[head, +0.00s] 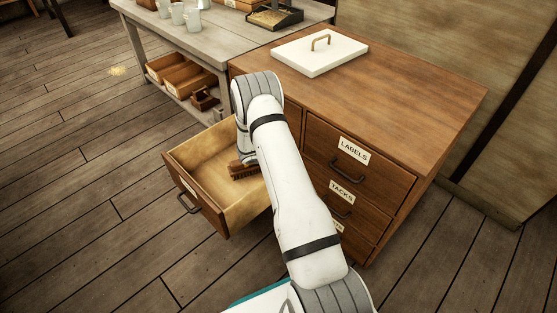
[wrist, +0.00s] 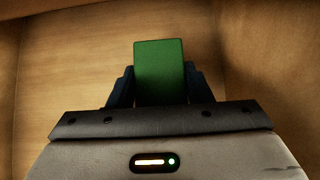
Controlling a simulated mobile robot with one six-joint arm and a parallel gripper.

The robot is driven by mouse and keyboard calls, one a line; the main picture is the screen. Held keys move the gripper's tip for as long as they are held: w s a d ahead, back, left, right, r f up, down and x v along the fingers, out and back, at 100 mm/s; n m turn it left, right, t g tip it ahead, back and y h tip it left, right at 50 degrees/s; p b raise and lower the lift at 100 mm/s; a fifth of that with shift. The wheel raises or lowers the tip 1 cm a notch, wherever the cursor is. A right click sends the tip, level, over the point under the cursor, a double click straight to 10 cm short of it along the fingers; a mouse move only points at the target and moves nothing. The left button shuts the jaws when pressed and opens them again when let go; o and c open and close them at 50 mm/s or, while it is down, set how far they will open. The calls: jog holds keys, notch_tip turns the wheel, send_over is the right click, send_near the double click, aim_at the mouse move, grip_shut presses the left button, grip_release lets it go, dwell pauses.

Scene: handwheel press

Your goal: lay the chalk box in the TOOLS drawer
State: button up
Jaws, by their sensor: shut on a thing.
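My gripper (wrist: 159,90) is shut on the green chalk box (wrist: 159,65), with a finger on each side of it in the wrist view. Wooden drawer walls and floor surround them in that view. I cannot tell whether the box touches the drawer floor. In the head view an open drawer (head: 190,160) sticks out at the left of the wooden cabinet, and my arm reaches over it. My arm hides the gripper and the box there. The label on the open drawer's front is not readable.
A brown brush (head: 243,170) lies in the open drawer near my arm. Drawers marked LABELS (head: 352,150) and TACKS (head: 341,192) are closed at the right. A white lid with a handle (head: 320,54) lies on the cabinet top (head: 420,85). A grey workbench (head: 222,48) stands behind.

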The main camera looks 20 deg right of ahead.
jog(key=shift+f+b, duration=0.4)
jog(key=shift+f, duration=0.15)
jog(key=o, duration=1.1)
jog(key=shift+r, duration=0.1)
